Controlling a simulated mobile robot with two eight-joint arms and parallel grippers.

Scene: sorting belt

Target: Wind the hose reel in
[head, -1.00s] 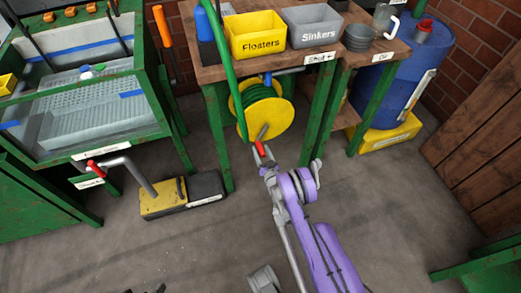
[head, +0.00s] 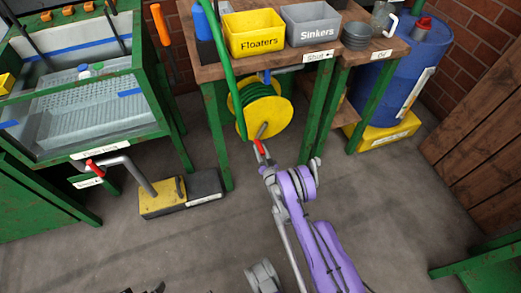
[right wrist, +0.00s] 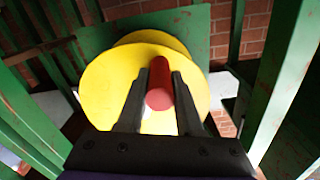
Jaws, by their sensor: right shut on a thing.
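The hose reel (head: 283,116) has a yellow disc and green hose (head: 262,90) wound behind it, under the wooden bench. A green hose length (head: 228,70) rises from the reel's left side past the bench top. A grey crank with a red handle (head: 259,147) stands out from the disc's front. My right gripper (head: 262,158) is shut on the red handle. In the right wrist view the red handle (right wrist: 160,88) lies between the two dark fingers, in front of the yellow disc (right wrist: 105,85). Dark tips at the head view's bottom edge may be my left gripper (head: 144,290).
Green bench legs (head: 216,140) stand on both sides of the reel. A yellow and black pedal box (head: 163,198) lies on the floor at left, beside a green-framed tank (head: 120,148). A blue barrel (head: 398,85) stands at right. The middle floor is open.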

